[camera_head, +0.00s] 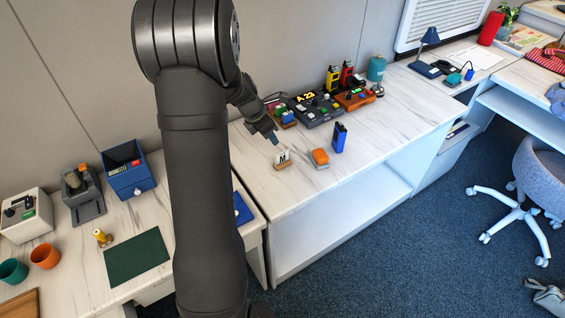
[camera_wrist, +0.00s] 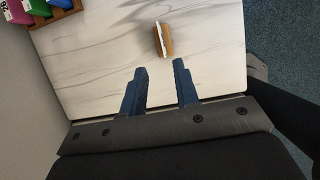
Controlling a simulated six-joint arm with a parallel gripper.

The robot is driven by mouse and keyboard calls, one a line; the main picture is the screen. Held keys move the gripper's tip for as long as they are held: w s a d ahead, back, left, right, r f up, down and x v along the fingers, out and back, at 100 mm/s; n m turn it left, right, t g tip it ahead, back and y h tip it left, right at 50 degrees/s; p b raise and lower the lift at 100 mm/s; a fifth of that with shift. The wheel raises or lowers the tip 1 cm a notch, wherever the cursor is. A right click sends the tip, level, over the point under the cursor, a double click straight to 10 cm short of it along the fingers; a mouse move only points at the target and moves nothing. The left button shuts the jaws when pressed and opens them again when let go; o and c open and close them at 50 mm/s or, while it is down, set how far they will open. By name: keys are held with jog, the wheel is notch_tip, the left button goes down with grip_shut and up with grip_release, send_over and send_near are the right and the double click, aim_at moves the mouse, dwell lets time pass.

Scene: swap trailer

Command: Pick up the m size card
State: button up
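The m size card (camera_head: 283,156) is a small white card with a dark letter M, standing upright in a wooden base on the white marbled counter. In the wrist view the card (camera_wrist: 158,39) is seen from above as a thin white edge along its wooden holder (camera_wrist: 167,40). My gripper (camera_head: 274,141) is above the counter, just behind and left of the card in the head view. In the wrist view my gripper's blue fingers (camera_wrist: 160,66) are apart with nothing between them. The card lies beyond the fingertips, roughly in line with the gap, and is not touched.
An orange-topped block (camera_head: 320,157) and a blue upright device (camera_head: 339,138) stand right of the card. A dark console with a display (camera_head: 316,109) is behind. A holder with coloured pieces (camera_wrist: 50,14) is at the upper left of the wrist view. Counter around the card is bare.

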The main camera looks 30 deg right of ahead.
send_near(284, 162)
jog(key=shift+w+d+f, duration=0.15)
jog(key=shift+d+f, duration=0.45)
jog(key=shift+d, duration=0.25)
jog(key=shift+x, duration=2.6)
jog(key=shift+d+r, duration=0.1)
jog(key=shift+d, duration=0.05)
grip_shut()
